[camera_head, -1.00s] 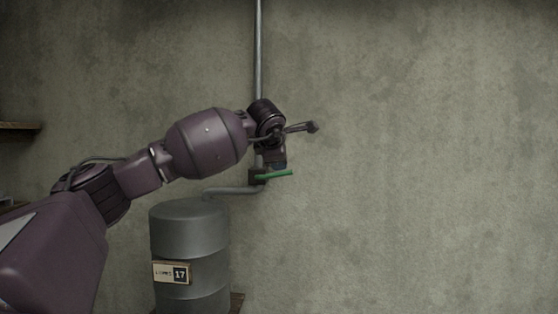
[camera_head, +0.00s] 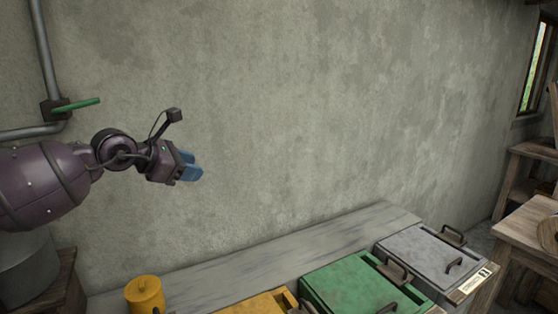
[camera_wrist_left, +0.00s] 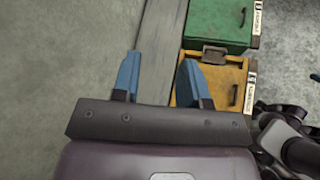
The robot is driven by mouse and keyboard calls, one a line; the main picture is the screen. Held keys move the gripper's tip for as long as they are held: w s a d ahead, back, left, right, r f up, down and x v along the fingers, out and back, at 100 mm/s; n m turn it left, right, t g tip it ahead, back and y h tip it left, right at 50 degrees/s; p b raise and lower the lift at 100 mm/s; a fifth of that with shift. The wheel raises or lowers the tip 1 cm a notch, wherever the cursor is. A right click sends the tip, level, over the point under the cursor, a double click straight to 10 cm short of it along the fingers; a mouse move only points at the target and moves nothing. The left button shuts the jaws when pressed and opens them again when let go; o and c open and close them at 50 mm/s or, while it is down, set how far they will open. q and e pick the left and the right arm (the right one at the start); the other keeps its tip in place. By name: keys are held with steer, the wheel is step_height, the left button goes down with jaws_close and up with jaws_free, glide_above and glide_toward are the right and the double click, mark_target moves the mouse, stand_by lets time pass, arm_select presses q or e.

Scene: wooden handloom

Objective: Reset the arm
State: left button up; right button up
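My left arm comes in from the left in the head view, and its gripper (camera_head: 190,167) is in the air in front of the grey wall. In the left wrist view the two blue fingers of this gripper (camera_wrist_left: 158,75) stand wide apart with nothing between them. Behind the fingers, the grey bench and the yellow box show below. My right gripper is not in the head view. Dark jointed parts at the lower right of the left wrist view look like my own, but they are cut off.
A pipe with a green valve handle (camera_head: 77,104) runs up the wall at left. A yellow canister (camera_head: 145,294), yellow box (camera_head: 252,304), green box (camera_head: 352,288) and grey box (camera_head: 420,254) stand along the bench (camera_head: 262,265). Wooden tables (camera_head: 525,225) are at right.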

arm_select(q)
steer(key=s+d+f+n+h, duration=0.4)
steer(key=s+d+h, duration=0.2)
steer(key=d, duration=0.2)
steer(key=s+a+f+m+t+y, duration=0.3)
steer(key=s+a+f+m+y, duration=0.5)
steer(key=m, duration=1)
steer(key=s+a+f+m+t+y, duration=0.3)
steer(key=s+a+f+m+y, duration=0.5)
steer(key=m, duration=0.9)
steer(key=s+f+n+g, duration=0.4)
steer(key=s+f+g, duration=0.25)
steer(key=s, duration=0.45)
steer(key=s+f+n+g, duration=0.45)
steer(key=s+f, duration=0.35)
steer(key=s, duration=0.3)
steer(key=shift+w+d+f+m+t+h, duration=0.15)
steer(key=shift+w+f+m+t+h, duration=0.1)
steer(key=shift+w+f+t, duration=1.25)
steer(key=shift+w+d+f+m+t+h, duration=0.1)
steer(key=shift+w+f+m+t+h, duration=0.1)
steer(key=shift+w+f+t, duration=1.3)
steer(key=shift+w+d+f+m+t+h, duration=0.2)
steer(key=shift+w+f+t, duration=0.6)
steer(key=shift+f, duration=1.4)
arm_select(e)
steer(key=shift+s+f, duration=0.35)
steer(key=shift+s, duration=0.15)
